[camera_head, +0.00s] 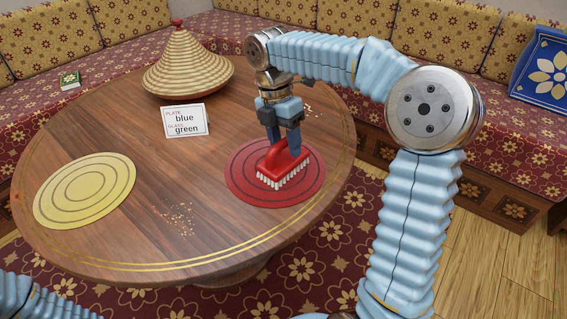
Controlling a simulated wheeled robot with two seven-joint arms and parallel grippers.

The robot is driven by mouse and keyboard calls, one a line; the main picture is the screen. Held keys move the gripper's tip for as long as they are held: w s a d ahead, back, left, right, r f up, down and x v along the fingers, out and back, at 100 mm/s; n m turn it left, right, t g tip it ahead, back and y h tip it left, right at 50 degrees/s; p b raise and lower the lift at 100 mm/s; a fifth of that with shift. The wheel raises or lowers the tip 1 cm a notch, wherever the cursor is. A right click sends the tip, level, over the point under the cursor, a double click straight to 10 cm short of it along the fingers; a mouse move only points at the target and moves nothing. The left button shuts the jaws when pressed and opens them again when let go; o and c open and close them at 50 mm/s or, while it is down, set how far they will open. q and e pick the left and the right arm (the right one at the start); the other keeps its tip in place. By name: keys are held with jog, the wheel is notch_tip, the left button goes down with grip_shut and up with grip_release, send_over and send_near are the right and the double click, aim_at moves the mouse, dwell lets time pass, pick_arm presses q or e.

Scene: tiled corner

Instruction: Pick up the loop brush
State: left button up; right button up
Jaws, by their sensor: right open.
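The loop brush (274,160) is red with a loop handle and white bristles. It rests bristles down on the round red mat (246,190) on the right side of the table. My right gripper (284,146) points straight down at the brush handle, with its fingers open. Its fingertips are at the handle's height; one finger passes in front of the handle. I cannot tell whether they touch it. Of my left arm only a blue sleeve shows at the bottom left corner; its gripper is out of view.
The round wooden table (130,215) also holds a yellow mat (85,190), a woven conical lid (186,65) and a small sign (185,120) reading "plate blue, glass green". Crumbs (180,218) lie at the front middle and more (309,110) behind my right gripper. Cushioned benches stand behind.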

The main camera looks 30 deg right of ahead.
jog(key=shift+f, duration=0.3)
grip_shut()
jog(key=shift+r, duration=0.1)
jog(key=shift+r, duration=0.5)
jog(key=r, duration=0.2)
jog(key=shift+s+a+r+p, duration=0.15)
jog(key=shift+s+r+p, duration=0.05)
jog(key=shift+r+p, duration=0.15)
jog(key=s+a+r, duration=0.9)
jog(key=shift+s+a, duration=0.25)
jog(key=shift+a, duration=0.1)
jog(key=shift+r, duration=0.1)
